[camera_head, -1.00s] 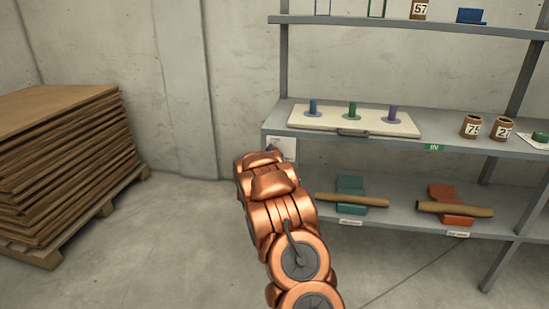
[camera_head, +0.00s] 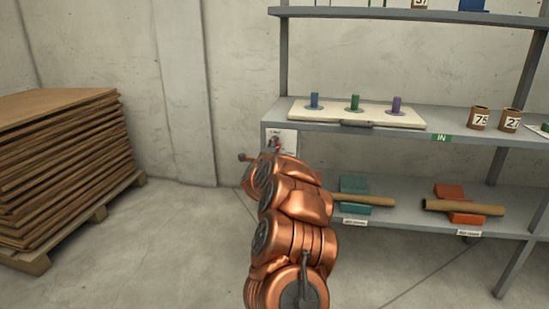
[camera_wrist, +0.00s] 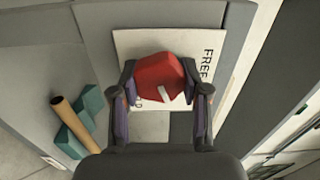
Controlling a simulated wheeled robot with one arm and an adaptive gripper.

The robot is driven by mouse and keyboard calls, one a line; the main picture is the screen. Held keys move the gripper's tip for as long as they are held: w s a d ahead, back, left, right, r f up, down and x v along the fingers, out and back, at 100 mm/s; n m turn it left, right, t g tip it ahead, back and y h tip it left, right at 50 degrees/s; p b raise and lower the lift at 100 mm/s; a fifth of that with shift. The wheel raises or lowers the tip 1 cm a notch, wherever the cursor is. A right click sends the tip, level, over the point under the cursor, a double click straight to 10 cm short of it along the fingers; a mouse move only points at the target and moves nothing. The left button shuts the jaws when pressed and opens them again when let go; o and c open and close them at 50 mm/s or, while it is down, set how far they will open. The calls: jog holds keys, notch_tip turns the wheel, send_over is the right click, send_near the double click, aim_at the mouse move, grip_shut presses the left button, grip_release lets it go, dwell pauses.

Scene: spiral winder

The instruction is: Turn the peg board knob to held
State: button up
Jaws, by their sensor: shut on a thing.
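The red knob (camera_wrist: 157,72) sits on a white plate (camera_wrist: 125,42) in the wrist view. The plate reads "FREE" at the right; a second word at the lower left is mostly hidden, with a "D" showing. A pale pointer mark is on the knob's lower right side, between the two words. My gripper (camera_wrist: 163,92) has a finger on each side of the knob and is shut on it. In the head view the plate (camera_head: 290,137) is at the shelf's left front corner, partly behind my arm. The peg board (camera_head: 300,112) lies on the shelf with blue, green and purple pegs.
Numbered brown cups (camera_head: 480,118) stand to the right on the same shelf (camera_head: 400,141). Below, cardboard tubes (camera_head: 463,207) rest on teal and orange holders. A stack of brown sheets (camera_head: 60,150) on a pallet is at the left. The floor between is clear.

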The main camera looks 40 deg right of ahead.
jog(key=m+b, duration=0.5)
jog(key=b, duration=0.1)
jog(key=shift+w+a+f+m, duration=0.1)
jog(key=shift+f+m, duration=0.3)
jog(key=shift+m+b, duration=1.1)
jog(key=shift+b, duration=0.15)
jog(key=shift+r+m+b, duration=0.2)
jog(key=shift+m+b, duration=0.6)
jog(key=shift+m, duration=0.2)
jog(key=o, duration=1.1)
jog(key=shift+r, duration=0.1)
jog(key=shift+o, duration=0.2)
